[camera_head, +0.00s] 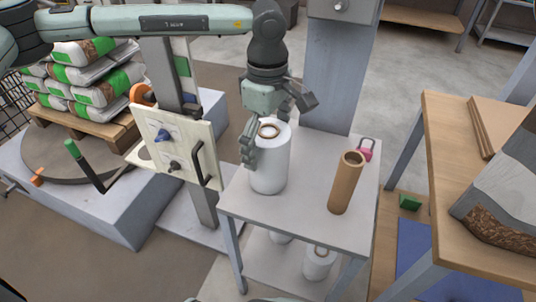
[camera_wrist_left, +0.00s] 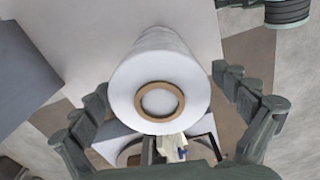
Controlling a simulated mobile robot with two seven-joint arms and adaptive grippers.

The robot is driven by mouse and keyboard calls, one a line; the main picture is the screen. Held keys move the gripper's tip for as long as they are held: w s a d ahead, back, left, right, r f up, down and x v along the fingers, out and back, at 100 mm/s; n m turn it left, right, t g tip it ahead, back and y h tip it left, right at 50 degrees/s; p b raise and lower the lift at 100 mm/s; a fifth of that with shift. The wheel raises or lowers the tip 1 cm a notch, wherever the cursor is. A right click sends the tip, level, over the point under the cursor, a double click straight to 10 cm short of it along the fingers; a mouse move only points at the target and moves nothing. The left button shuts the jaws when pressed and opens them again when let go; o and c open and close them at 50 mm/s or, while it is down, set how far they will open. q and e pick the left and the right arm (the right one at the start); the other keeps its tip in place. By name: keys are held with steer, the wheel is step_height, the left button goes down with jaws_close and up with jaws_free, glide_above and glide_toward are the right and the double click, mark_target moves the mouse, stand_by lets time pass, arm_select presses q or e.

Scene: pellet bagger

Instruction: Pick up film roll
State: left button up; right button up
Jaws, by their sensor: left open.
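The white film roll (camera_head: 270,165) stands upright on the small grey table (camera_head: 305,205), its brown core ring facing up. In the left wrist view the film roll (camera_wrist_left: 157,75) fills the middle, with its ringed end towards the camera. My left gripper (camera_head: 279,128) is open at the top of the roll, one finger hanging down along its left side and the other raised to its right. In the left wrist view the fingers of my left gripper (camera_wrist_left: 160,85) spread on both sides of the roll, with gaps visible. My right gripper is not in view.
A brown cardboard tube (camera_head: 345,183) stands right of the roll, with a pink padlock (camera_head: 366,149) behind it. A control panel (camera_head: 172,145) stands to the left. More white rolls (camera_head: 319,262) sit on the lower shelf. A wooden table (camera_head: 440,150) is at right.

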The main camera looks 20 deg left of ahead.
arm_select(q)
steer(key=shift+f, duration=0.4)
steer(key=shift+c, duration=0.4)
steer(key=c, duration=1.6)
steer(key=shift+r, duration=0.1)
